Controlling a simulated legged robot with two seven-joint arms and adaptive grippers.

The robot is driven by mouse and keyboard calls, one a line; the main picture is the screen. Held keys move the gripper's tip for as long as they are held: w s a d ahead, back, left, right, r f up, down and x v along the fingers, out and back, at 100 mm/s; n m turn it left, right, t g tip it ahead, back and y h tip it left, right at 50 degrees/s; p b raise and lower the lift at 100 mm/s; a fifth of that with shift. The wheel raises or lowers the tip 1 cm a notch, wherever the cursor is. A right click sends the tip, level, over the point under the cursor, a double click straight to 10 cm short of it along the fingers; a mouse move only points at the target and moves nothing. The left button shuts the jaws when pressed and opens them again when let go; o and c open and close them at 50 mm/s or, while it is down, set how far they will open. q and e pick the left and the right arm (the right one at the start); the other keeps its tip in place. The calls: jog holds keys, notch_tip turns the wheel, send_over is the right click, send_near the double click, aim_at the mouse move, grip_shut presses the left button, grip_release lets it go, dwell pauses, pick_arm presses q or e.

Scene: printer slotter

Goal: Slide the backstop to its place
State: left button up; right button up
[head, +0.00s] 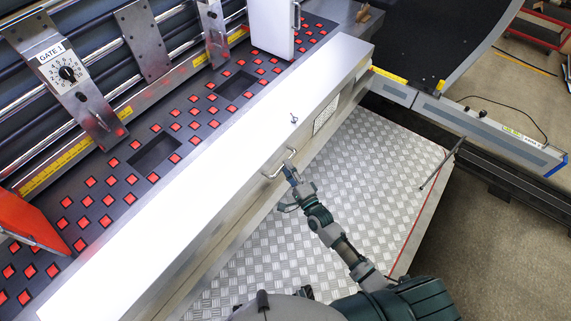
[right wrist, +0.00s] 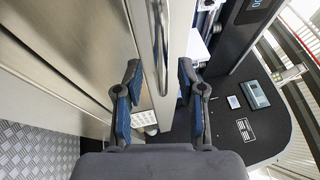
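A long white panel (head: 215,150), seemingly the backstop, runs diagonally across the head view beside the red-studded bed. A metal bar handle (head: 278,164) stands on its near edge; the bar also shows in the right wrist view (right wrist: 159,40). My right gripper (head: 290,172) is at the near side of this handle. In the right wrist view its two blue-padded fingers (right wrist: 158,95) are spread apart, with the bar between them in the picture; contact cannot be told. My left gripper is not in view.
A white upright block with a handle (head: 272,25) stands on the bed (head: 135,155) at the far end. A red part (head: 30,222) is at the left. A GATE 1 dial plate (head: 62,75) is behind. The tread-plate floor (head: 370,165) is clear around my right arm.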

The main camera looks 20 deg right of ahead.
jog(key=shift+x, duration=0.9)
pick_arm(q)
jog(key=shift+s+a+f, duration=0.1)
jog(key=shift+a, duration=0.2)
pick_arm(e)
jog(key=shift+a, duration=0.35)
jog(key=shift+d, duration=0.15)
grip_shut()
jog(key=s+d+p, duration=0.1)
jog(key=s+d, duration=0.3)
jog(key=s, duration=0.1)
jog(key=shift+s+d, duration=0.25)
jog(key=shift+s, duration=0.1)
grip_release()
jog(key=shift+w+a+f, duration=0.1)
jog(key=shift+w+a, duration=0.05)
jog(key=shift+a, duration=0.05)
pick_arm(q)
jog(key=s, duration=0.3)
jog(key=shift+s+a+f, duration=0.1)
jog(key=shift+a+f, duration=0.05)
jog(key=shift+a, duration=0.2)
pick_arm(e)
jog(key=shift+w, duration=0.1)
